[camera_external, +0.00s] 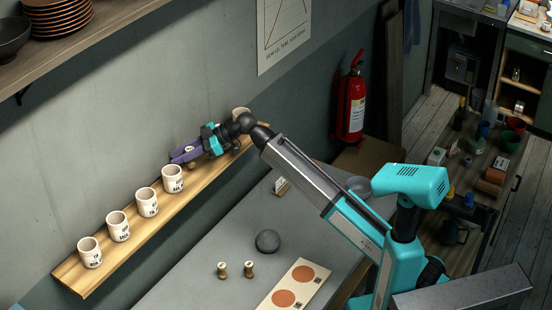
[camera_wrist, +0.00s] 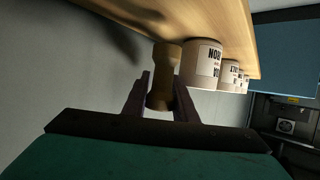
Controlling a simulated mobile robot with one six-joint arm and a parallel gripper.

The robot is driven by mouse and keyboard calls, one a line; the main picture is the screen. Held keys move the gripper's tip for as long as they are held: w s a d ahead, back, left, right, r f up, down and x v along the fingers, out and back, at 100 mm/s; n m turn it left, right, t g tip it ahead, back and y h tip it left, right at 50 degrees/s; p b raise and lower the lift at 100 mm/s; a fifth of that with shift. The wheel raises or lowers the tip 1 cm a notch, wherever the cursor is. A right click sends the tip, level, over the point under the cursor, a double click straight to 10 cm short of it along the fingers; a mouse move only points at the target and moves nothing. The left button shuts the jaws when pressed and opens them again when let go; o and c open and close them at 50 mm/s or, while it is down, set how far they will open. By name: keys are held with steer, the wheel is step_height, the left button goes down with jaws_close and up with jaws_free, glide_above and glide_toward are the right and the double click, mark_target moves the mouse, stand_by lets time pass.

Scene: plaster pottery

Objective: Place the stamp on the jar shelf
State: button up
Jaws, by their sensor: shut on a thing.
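My gripper (camera_external: 184,156) reaches over the wooden jar shelf (camera_external: 115,244) with its purple fingers shut on a small brown stamp (camera_external: 190,150). In the wrist view the stamp (camera_wrist: 164,72) is upright to the shelf, a finger on each side of it. Its wide end is at the board of the shelf (camera_wrist: 215,18); I cannot tell if it touches or hovers just off it. The stamp is beside the nearest white jar (camera_wrist: 203,65), a small gap apart. In the external view that jar (camera_external: 173,178) is to the lower left of my gripper.
More labelled white jars stand along the shelf, down to the end jar (camera_external: 89,252). Another jar (camera_external: 241,112) is partly hidden behind my arm.

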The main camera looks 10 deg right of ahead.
steer(key=shift+f+p, duration=0.35)
steer(key=shift+f, duration=0.6)
steer(key=shift+w+a+f+p, duration=0.1)
steer(key=shift+w+f+p, duration=0.05)
steer(key=shift+f+p, duration=0.35)
steer(key=shift+f, duration=0.1)
steer(key=shift+f+b, duration=0.2)
steer(key=shift+b, duration=0.15)
steer(key=o, duration=0.7)
steer(key=shift+o, duration=0.2)
steer(key=shift+r, duration=0.2)
steer(key=b+v, duration=0.2)
steer(key=v, duration=1)
